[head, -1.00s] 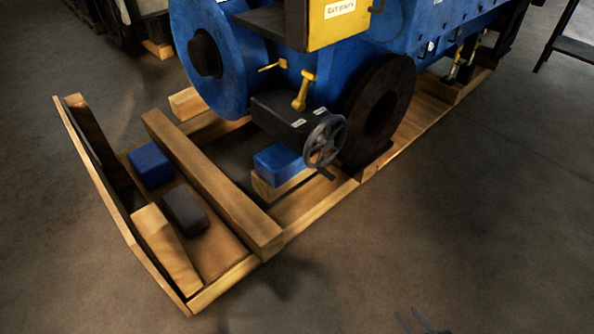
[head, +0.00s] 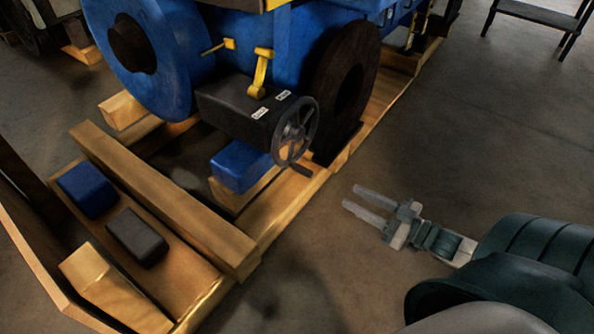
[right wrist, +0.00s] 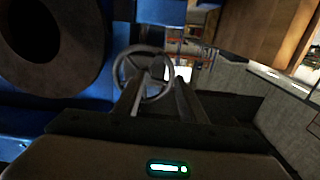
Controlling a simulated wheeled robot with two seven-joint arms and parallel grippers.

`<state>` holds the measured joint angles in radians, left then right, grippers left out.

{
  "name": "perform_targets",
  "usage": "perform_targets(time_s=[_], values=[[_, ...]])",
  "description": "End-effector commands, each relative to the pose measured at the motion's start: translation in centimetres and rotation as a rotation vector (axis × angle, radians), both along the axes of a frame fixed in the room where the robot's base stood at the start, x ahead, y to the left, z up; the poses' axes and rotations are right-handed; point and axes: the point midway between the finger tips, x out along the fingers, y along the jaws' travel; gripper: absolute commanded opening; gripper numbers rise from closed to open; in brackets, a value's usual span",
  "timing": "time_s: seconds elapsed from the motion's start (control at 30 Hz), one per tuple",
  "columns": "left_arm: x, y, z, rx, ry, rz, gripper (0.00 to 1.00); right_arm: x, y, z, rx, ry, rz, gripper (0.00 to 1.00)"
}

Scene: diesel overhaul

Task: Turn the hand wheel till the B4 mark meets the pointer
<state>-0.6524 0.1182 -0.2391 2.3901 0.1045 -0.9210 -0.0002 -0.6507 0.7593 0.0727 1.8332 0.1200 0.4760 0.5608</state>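The grey spoked hand wheel (head: 296,132) stands on the side of a black box (head: 240,110) at the base of the blue engine, its crank handle (head: 301,170) at the lower right. The B4 mark and the pointer are too small to make out. My right gripper (head: 366,200) is open and empty, to the right of the wheel and apart from it, pointing toward it. In the right wrist view the wheel (right wrist: 143,72) shows beyond and between the two fingers (right wrist: 155,98). My left gripper is not in view.
The blue engine (head: 250,45) rests on a wooden pallet frame (head: 165,190). A dark round disc (head: 346,85) is right behind the wheel. Yellow levers (head: 261,72) rise above the box.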

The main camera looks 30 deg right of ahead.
Motion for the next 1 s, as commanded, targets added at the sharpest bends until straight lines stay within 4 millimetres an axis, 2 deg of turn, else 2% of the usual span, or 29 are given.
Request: perform_targets(time_s=[0.23, 0.43, 1.0], values=[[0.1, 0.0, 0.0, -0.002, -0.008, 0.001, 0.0, 0.4, 0.1, -0.1, 0.0, 0.0, -0.001, 0.37], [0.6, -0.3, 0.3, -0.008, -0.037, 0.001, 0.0, 1.9, 0.7, -0.1, 0.001, -0.002, -0.001, 0.37], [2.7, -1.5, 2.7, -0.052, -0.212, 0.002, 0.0, 9.6, 3.9, 0.0, 0.0, -0.003, -0.001, 0.37]])
